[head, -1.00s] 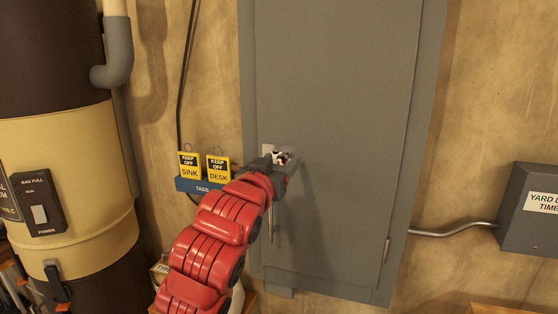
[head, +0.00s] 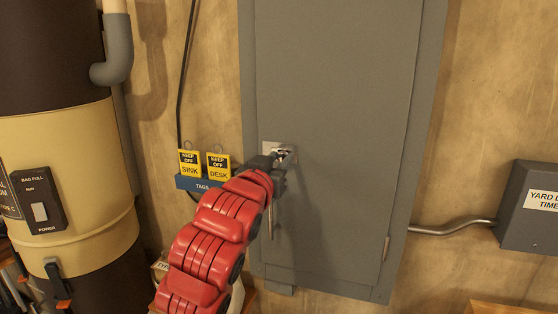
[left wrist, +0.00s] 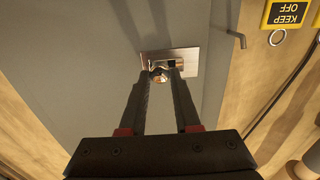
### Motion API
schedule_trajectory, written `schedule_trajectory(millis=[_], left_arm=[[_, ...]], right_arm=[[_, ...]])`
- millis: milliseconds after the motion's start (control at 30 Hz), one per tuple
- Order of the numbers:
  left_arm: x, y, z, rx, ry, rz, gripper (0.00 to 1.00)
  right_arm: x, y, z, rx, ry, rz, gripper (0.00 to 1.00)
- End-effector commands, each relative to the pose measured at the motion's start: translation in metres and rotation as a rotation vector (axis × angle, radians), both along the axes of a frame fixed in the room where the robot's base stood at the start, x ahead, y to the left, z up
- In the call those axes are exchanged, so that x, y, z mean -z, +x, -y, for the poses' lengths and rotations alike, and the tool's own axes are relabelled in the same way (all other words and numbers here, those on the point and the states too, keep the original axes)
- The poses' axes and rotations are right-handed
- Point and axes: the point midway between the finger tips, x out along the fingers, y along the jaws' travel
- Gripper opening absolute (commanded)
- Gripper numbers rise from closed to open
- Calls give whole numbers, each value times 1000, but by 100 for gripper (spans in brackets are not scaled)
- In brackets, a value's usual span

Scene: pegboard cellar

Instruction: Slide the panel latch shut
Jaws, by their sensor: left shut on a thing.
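The grey panel (head: 335,90) is mounted on the wall, and its door looks flush in the frame. A small metal latch plate (head: 267,147) sits near the door's left edge; the plate also shows in the left wrist view (left wrist: 190,57). My left gripper (head: 284,154) is at the latch. In the left wrist view its two fingers (left wrist: 162,76) are shut on the small shiny latch knob (left wrist: 159,72). The fingers partly hide the latch, so I cannot tell how far its bolt reaches. My right gripper is not in view.
A blue tag rack (head: 197,184) with yellow "keep off" tags (head: 189,163) hangs left of the panel. A tan and brown tank (head: 75,140) stands at the left. A grey box (head: 530,215) joins the panel by a conduit (head: 450,229).

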Motion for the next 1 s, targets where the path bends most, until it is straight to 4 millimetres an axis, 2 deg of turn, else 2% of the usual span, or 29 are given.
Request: schedule_trajectory(millis=[700, 900, 1000], left_arm=[[0, 0, 0, 0, 0, 0, 0], [6, 8, -24, -4, -4, -1, 0], [3, 10, -31, -1, -1, 0, 0]], right_arm=[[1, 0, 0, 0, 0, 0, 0], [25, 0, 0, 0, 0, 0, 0], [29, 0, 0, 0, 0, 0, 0]])
